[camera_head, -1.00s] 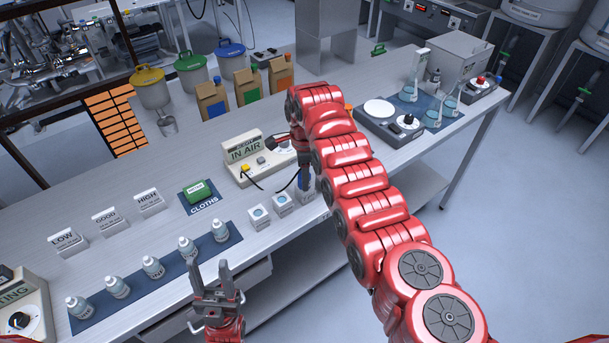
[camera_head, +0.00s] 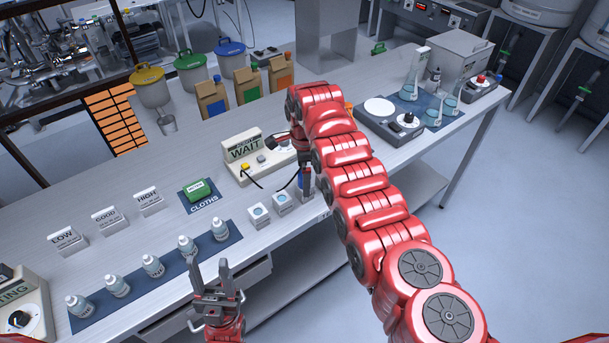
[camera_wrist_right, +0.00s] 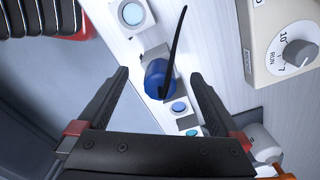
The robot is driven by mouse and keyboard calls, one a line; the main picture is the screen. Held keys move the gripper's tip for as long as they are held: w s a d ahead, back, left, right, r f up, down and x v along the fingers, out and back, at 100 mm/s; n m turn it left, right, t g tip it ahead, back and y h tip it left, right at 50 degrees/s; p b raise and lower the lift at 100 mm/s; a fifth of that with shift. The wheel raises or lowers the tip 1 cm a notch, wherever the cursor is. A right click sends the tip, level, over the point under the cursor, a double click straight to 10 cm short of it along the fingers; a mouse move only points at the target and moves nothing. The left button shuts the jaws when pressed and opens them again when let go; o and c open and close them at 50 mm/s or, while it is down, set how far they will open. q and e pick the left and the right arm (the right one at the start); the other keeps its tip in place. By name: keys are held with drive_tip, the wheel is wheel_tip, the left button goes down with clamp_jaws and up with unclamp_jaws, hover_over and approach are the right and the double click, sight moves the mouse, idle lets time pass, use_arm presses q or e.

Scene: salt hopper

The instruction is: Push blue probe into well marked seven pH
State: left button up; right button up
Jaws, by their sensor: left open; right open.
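I cannot read the well markings. My right gripper (camera_wrist_right: 155,74) is open, with one finger on each side of the probe and visible gaps to it. The meter (camera_head: 258,163), left of the probe, reads WAIT. My left gripper (camera_head: 222,268) is open and empty in front of the bench.
Two well blocks stand left of the probe, the left (camera_head: 258,215) and the middle (camera_head: 281,203). Several bottles stand on a blue mat (camera_head: 85,322) at left. A green item lies on the CLOTHS mat (camera_head: 204,205).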

drive_tip(key=shift+r, duration=0.15)
drive_tip(key=shift+r, duration=2.9)
drive_tip(key=shift+r, duration=0.1)
drive_tip(key=shift+r+b, duration=0.5)
drive_tip(key=shift+r, duration=0.05)
wheel_tip(320, 180, up, 16)
drive_tip(key=p, duration=1.3)
